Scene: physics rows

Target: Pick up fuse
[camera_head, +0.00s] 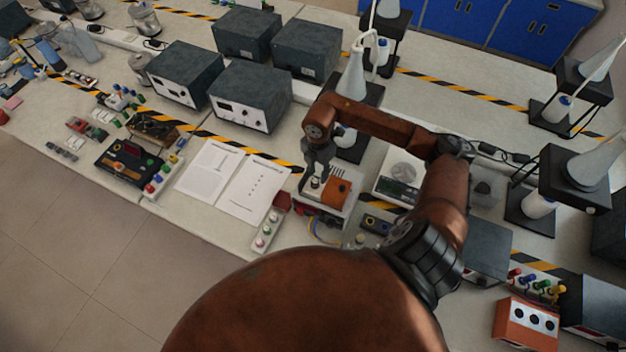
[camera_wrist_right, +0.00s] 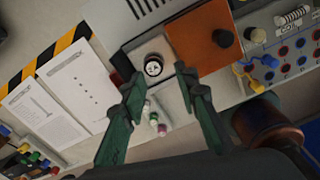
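What looks like the fuse is a small round black piece with a pale top (camera_wrist_right: 154,66), set in a white panel of a device with an orange block. In the head view the device (camera_head: 337,193) stands on the bench below my right gripper (camera_head: 314,184). My right gripper (camera_wrist_right: 158,80) is open, with its two green-grey fingers apart and nothing between them. In the wrist view the round piece lies just beyond the fingertips, roughly midway between them. I cannot tell the exact height gap. My left gripper is not in view.
White printed sheets (camera_head: 252,189) lie left of the device. A strip with coloured knobs (camera_head: 267,229) is in front of it. Dark box instruments (camera_head: 250,96) stand behind. A scale (camera_head: 400,180) is close on the right. A stand with a flask (camera_head: 353,80) is behind the gripper.

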